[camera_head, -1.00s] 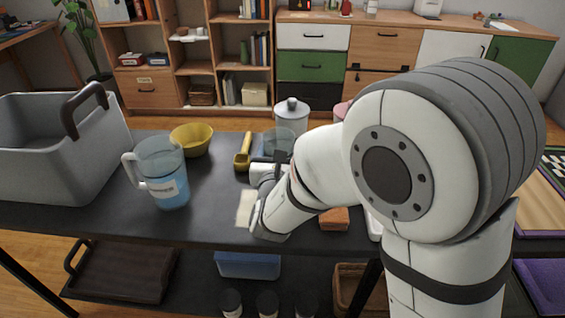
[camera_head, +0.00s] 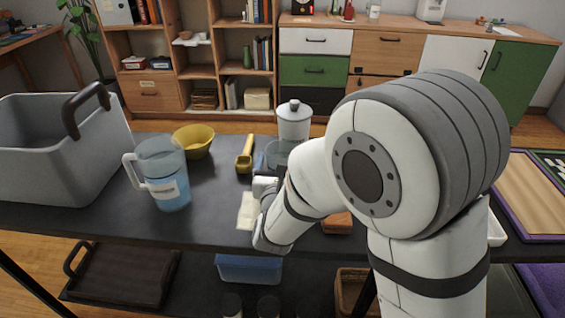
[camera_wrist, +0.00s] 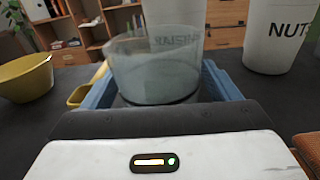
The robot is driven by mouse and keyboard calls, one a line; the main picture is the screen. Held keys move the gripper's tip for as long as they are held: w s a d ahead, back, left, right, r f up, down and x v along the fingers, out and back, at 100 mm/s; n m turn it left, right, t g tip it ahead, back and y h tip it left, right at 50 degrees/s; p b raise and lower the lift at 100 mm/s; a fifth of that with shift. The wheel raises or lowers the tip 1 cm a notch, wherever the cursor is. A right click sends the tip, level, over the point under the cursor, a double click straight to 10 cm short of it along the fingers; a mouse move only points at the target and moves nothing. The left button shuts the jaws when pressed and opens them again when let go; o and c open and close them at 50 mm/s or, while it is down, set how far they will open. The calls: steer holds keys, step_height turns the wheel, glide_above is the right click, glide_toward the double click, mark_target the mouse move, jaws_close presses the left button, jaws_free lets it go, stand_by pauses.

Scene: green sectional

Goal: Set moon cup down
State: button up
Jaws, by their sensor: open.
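A clear, bluish cup (camera_wrist: 155,75), which I take to be the moon cup, stands upright at the middle of the wrist view. Its markings are too blurred to read. In the head view the cup (camera_head: 277,152) shows only in part above my wrist, toward the back of the dark table (camera_head: 215,190). My gripper (camera_wrist: 158,68) is open, with a blue finger on each side of the cup. I cannot tell whether either finger touches it. In the head view my arm hides most of the fingers.
A white lidded canister (camera_head: 293,122) stands just behind the cup. Another canister marked "NUT" (camera_wrist: 277,35) is to the right. A yellow scoop (camera_head: 245,155), yellow bowl (camera_head: 193,142), blue-filled pitcher (camera_head: 165,180) and grey bin (camera_head: 60,165) stand left. An orange-brown block (camera_head: 337,223) lies right.

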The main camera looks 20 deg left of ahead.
steer(key=shift+r, duration=0.15)
steer(key=shift+s, duration=0.3)
steer(key=v, duration=0.9)
steer(key=shift+s+d+f+b, duration=0.1)
steer(key=shift+s+f+b, duration=0.25)
steer(key=shift+b, duration=0.9)
steer(key=shift+s+d+r+b, duration=0.15)
steer(key=shift+s+b, duration=0.25)
steer(key=shift+b, duration=0.25)
steer(key=shift+s+d+r+b, duration=0.1)
steer(key=shift+s+r+b, duration=0.05)
steer(key=shift+s+b, duration=0.4)
